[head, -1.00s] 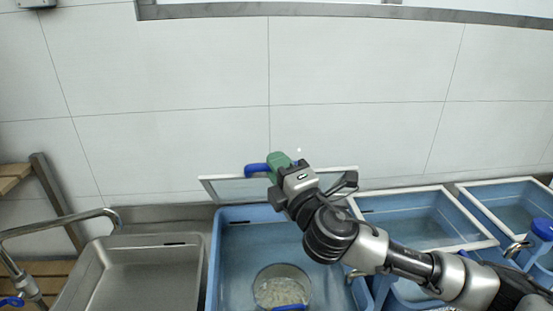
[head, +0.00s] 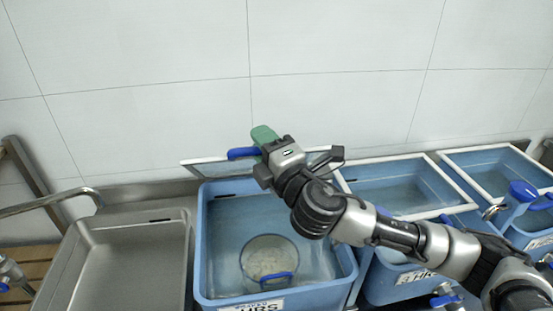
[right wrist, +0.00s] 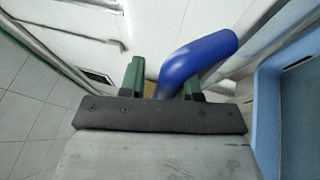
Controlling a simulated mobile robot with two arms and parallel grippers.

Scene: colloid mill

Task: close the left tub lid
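The left tub (head: 201,240) is a blue box below my right arm, open at the top. Its lid (head: 205,170), a clear panel with a pale frame, stands raised along the tub's back edge by the wall. A blue handle (head: 243,153) sticks out from the lid; it also shows in the right wrist view (right wrist: 196,58). My right gripper (head: 264,140) has green fingers and is at the handle. In the right wrist view the fingers (right wrist: 162,82) are apart, with the handle between them and a small gap on the left. My left gripper is out of view.
A round clear bowl (head: 270,258) with pale contents and a blue grip sits inside the tub. A steel sink (head: 135,255) with a tap (head: 60,200) is to the left. More blue tubs (head: 400,185) stand to the right. The tiled wall is close behind.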

